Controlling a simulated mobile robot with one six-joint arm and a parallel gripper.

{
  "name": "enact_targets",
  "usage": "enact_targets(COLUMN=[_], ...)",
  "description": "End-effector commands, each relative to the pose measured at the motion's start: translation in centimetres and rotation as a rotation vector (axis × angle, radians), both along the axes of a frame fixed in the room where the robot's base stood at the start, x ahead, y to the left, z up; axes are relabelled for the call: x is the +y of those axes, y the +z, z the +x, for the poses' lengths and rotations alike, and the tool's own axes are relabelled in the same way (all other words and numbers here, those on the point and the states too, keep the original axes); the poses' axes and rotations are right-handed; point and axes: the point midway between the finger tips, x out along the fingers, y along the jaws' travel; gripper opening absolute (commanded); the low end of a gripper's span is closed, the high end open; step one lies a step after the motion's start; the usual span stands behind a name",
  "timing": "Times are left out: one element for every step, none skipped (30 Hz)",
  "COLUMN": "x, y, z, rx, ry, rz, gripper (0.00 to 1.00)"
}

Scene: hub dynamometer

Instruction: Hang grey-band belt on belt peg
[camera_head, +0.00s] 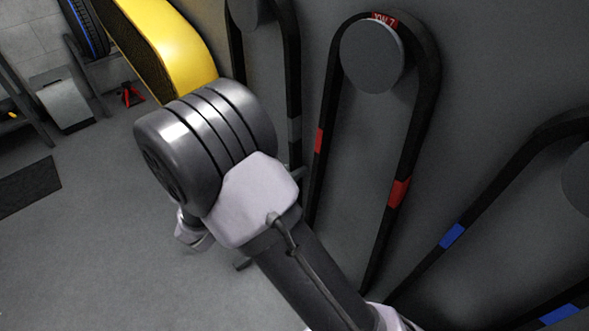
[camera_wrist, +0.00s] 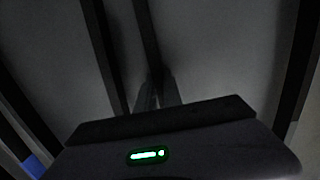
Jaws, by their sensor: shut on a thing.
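The grey-band belt (camera_head: 294,128) is a black loop with a grey patch on its right strand. It stands near the wall in the upper middle of the head view. Its two strands pass either side of a round dark grey peg (camera_head: 252,8). The loop's top is cut off, so I cannot tell whether it rests on the peg. Its lower part is hidden behind my arm. In the dark wrist view, my gripper (camera_wrist: 157,92) is at a black strand (camera_wrist: 147,40), apparently shut on this belt. My arm hides the fingers in the head view.
A red-band belt (camera_head: 399,192) hangs on a round peg (camera_head: 373,56) to the right. A blue-band belt (camera_head: 452,236) is farther right. A yellow panel (camera_head: 178,48) is close on the upper left. Open floor (camera_head: 110,245) lies to the left.

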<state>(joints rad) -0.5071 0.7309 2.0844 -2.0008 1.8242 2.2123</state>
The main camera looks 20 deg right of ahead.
Motion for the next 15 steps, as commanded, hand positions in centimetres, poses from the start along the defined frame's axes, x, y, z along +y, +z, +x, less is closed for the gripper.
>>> enact_targets(x=[-0.04,-0.04,-0.05,-0.05,-0.06,-0.07,-0.06,-0.07,-0.06,-0.06,-0.06,-0.05,-0.05,-0.05,-0.04], y=[-0.17,-0.18,-0.19,-0.20,-0.22,-0.23,-0.24,-0.23,-0.22,-0.22,-0.21,-0.20,-0.20,-0.19,-0.19], z=[-0.10,-0.10,-0.12,-0.13,-0.12,-0.14,-0.14,-0.14,-0.13,-0.13,-0.12,-0.12,-0.12,-0.12,-0.11], rx=[0.003,0.003,0.003,0.003,0.004,0.004,0.004,0.004,0.004,0.004,0.004,0.004,0.004,0.003,0.003], ry=[-0.002,-0.002,-0.002,-0.003,-0.003,-0.003,-0.003,-0.003,-0.003,-0.003,-0.003,-0.002,-0.002,-0.002,-0.002], rz=[0.000,0.000,0.000,0.000,-0.001,-0.001,-0.001,-0.001,-0.001,-0.001,-0.001,-0.001,-0.001,0.000,0.000], gripper=[0.00,0.00,0.00,0.00,0.00,0.17,0.23,0.28,0.36,0.36,0.36,0.36,0.36,0.36,0.36])
